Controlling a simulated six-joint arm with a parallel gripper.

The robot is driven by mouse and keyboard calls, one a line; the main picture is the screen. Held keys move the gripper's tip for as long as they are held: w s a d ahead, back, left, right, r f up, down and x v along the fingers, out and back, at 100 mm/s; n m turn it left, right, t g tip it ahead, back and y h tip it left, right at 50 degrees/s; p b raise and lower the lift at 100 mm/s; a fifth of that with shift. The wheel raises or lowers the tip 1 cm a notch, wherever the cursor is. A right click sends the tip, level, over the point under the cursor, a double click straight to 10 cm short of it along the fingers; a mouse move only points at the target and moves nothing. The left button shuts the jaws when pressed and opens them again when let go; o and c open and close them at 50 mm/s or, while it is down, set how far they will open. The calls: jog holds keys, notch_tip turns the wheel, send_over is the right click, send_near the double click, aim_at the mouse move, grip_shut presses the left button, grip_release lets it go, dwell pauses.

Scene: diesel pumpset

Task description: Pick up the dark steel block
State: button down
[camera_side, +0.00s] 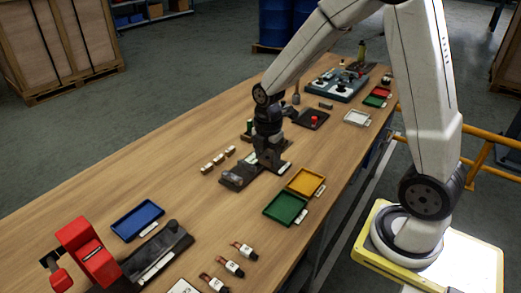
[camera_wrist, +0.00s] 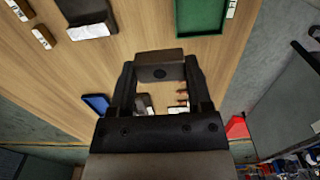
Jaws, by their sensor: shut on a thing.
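My gripper (camera_side: 268,158) is low over the middle of the wooden table, close to a dark fixture board (camera_side: 236,180). In the wrist view my gripper (camera_wrist: 159,80) has its two black fingers on either side of the dark steel block (camera_wrist: 159,62), shut on it. The block is dark grey, with a round hole in its near face. In the side view the block is hard to tell from the dark fingers, and I cannot tell whether it touches anything below.
A green tray (camera_side: 285,208) and a yellow tray (camera_side: 306,182) lie right of the board. Several small tan blocks (camera_side: 218,160) lie to its left. A blue tray (camera_side: 137,221) and a red vise (camera_side: 88,250) are nearer the camera. Bare wood lies at left.

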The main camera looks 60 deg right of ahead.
jog(key=shift+s+a+r, duration=0.1)
jog(key=shift+s+r, duration=0.15)
jog(key=shift+s, duration=0.2)
jog(key=shift+s+a+r, duration=0.1)
jog(key=shift+s+r, duration=0.1)
jog(key=shift+s, duration=0.25)
dwell(0.6)
send_over(280, 214)
notch_tip(280, 214, down, 6)
jog(key=shift+d, duration=0.1)
jog(key=shift+f, duration=0.1)
dwell(0.4)
jog(key=shift+f, duration=3.45)
jog(key=shift+f, duration=0.35)
